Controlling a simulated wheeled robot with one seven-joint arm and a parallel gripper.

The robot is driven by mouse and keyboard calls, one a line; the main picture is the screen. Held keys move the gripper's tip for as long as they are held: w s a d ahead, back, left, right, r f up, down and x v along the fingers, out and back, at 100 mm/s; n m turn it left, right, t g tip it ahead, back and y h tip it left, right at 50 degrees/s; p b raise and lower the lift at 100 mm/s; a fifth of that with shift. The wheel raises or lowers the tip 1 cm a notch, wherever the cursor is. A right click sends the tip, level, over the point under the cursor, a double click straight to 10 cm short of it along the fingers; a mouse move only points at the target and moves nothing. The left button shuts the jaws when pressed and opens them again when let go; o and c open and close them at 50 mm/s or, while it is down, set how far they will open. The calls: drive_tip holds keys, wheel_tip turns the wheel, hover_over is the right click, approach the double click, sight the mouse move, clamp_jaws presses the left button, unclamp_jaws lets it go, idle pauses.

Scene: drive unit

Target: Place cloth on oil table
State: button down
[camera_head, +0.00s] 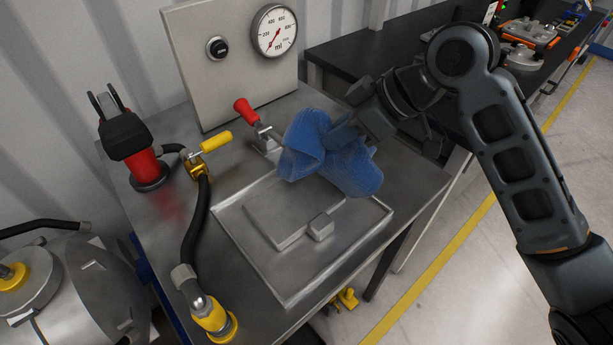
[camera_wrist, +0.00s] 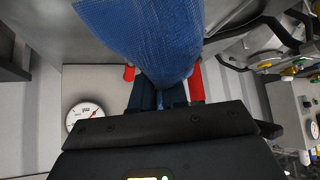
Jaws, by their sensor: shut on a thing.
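The blue cloth (camera_head: 335,155) hangs bunched from my gripper (camera_head: 350,128), over the back right part of the oil table (camera_head: 405,185). My gripper is shut on the cloth, which also fills the top middle of the wrist view (camera_wrist: 150,35). The fingertips are mostly hidden by the cloth in the head view. The oil table is a grey metal table with a shallow recessed tray (camera_head: 290,290) and a raised block in it. I cannot tell whether the cloth's lower edge touches the table.
A red-handled lever (camera_head: 247,112) stands just left of the cloth. An upright panel with a gauge (camera_head: 274,30) rises behind. A red pump (camera_head: 138,160), a yellow-handled valve (camera_head: 208,143) and a black hose (camera_head: 195,225) occupy the left side. The table's front right is bare.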

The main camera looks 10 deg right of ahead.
drive_tip(key=shift+r, duration=0.1)
drive_tip(key=w+d+r, duration=0.2)
drive_tip(key=w+d, duration=0.8)
drive_tip(key=d, duration=0.2)
drive_tip(key=shift+d+r, duration=0.2)
drive_tip(key=shift+d, duration=0.05)
drive_tip(key=shift+w, duration=0.1)
